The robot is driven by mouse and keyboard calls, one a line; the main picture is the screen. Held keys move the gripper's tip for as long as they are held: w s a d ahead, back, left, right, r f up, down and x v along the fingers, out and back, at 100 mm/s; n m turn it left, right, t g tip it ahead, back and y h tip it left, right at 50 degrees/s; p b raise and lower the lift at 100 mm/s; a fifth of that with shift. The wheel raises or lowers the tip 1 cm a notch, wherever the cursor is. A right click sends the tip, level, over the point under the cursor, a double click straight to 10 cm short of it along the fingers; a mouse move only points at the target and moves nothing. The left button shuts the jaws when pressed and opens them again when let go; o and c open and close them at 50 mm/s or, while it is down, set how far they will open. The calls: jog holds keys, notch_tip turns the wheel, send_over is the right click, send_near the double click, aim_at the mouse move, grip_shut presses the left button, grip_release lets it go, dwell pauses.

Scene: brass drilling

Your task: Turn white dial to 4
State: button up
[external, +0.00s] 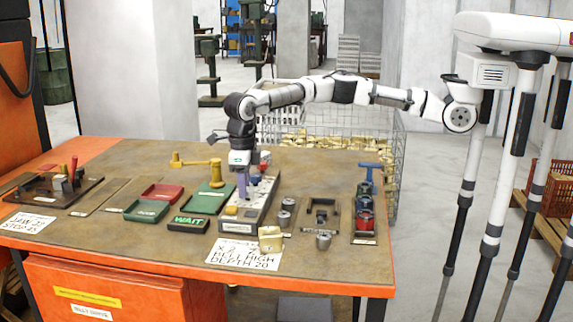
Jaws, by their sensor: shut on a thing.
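A grey control box (236,222) stands on the bench near its middle, with several small controls on top. My gripper (247,182) points down at the box from above. It is shut on a small control on top of the box, which is mostly hidden by the gripper. The white dial cannot be told apart at this size, and neither its number nor its pointer can be read. Purple parts show just below my wrist, at the box top.
A brass crank (215,174) on a green base and red and green trays (146,210) stand left of the box. A wire cage (385,150) of brass pieces stands behind.

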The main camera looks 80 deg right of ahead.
jog(key=o, duration=1)
notch_tip(320, 180, up, 14)
jog(key=shift+f+b, duration=0.1)
jog(key=shift+b, duration=1.05)
